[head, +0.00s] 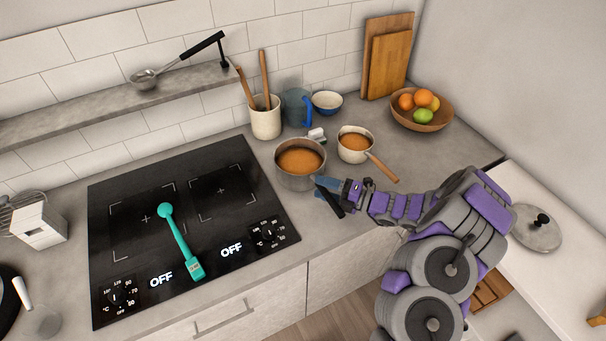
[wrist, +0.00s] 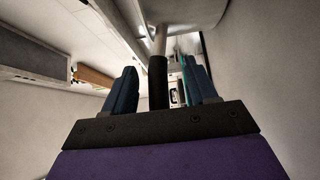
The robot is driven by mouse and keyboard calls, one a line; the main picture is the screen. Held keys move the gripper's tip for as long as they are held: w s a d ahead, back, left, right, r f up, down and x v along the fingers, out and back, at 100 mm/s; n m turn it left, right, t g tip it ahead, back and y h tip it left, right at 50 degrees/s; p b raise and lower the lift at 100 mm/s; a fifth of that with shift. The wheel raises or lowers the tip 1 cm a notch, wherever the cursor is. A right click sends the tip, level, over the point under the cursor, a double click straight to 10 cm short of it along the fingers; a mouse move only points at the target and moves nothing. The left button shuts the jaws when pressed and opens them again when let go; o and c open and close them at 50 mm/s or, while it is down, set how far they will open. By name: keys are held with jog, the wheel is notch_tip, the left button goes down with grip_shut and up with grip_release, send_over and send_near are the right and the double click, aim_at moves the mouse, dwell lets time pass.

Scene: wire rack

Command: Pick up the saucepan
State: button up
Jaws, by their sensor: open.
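The saucepan (head: 300,158) is a metal pan of orange-brown soup, upright on the grey counter just right of the hob. Its black handle (head: 332,203) points toward the front edge. My gripper (head: 325,188) is at this handle. In the wrist view, the black handle (wrist: 158,82) stands between the two dark blue fingers of my gripper (wrist: 161,78), with gaps on both sides. The fingers are open. The saucepan's metal body (wrist: 185,10) shows at the top of the wrist view. Part of the handle is hidden by a finger in the head view.
A smaller white pan (head: 355,143) with a wooden handle stands close on the right. A small jar (head: 316,135), utensil crock (head: 266,122) and blue jug (head: 297,107) are behind. The black hob (head: 140,250) with a teal utensil (head: 180,240) is left.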

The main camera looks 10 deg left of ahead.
jog(key=shift+d+r, duration=0.1)
jog(key=shift+d, duration=0.2)
jog(key=shift+c, duration=0.4)
jog(key=shift+d, duration=0.2)
jog(key=shift+c, duration=1.4)
jog(key=shift+a, duration=0.2)
jog(key=c, duration=0.5)
grip_shut()
